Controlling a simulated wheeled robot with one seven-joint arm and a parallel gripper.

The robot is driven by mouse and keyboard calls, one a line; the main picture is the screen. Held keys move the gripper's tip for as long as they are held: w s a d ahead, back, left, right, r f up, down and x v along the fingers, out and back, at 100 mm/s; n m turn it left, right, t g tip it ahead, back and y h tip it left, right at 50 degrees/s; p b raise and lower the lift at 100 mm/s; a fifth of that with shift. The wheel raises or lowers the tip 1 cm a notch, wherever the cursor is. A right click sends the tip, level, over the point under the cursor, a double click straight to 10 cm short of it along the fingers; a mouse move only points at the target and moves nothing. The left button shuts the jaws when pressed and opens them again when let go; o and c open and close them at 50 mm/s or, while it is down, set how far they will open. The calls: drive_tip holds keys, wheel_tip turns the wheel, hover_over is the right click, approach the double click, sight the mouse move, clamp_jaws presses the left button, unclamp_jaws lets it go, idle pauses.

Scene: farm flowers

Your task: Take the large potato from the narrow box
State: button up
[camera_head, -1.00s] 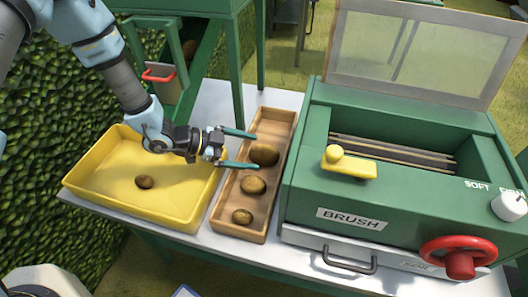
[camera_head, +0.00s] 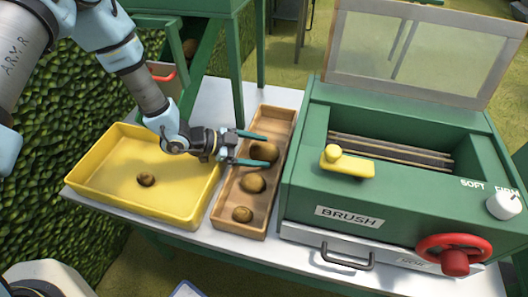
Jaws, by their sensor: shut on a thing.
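The narrow wooden box (camera_head: 229,228) stands between the yellow tray and the green brush machine. My gripper (camera_head: 264,150) reaches in from the left over the box. Its two teal fingers lie on either side of the large potato and are shut on it. The potato is still in or just over the box; I cannot tell whether it touches the floor.
The green brush machine (camera_head: 300,200), with a yellow handle (camera_head: 347,165) and red knob (camera_head: 455,255), stands close on the right. A green frame leg (camera_head: 235,80) rises behind the box.

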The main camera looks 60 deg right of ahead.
drive_tip(key=c, duration=0.5)
drive_tip(key=shift+o, duration=0.2)
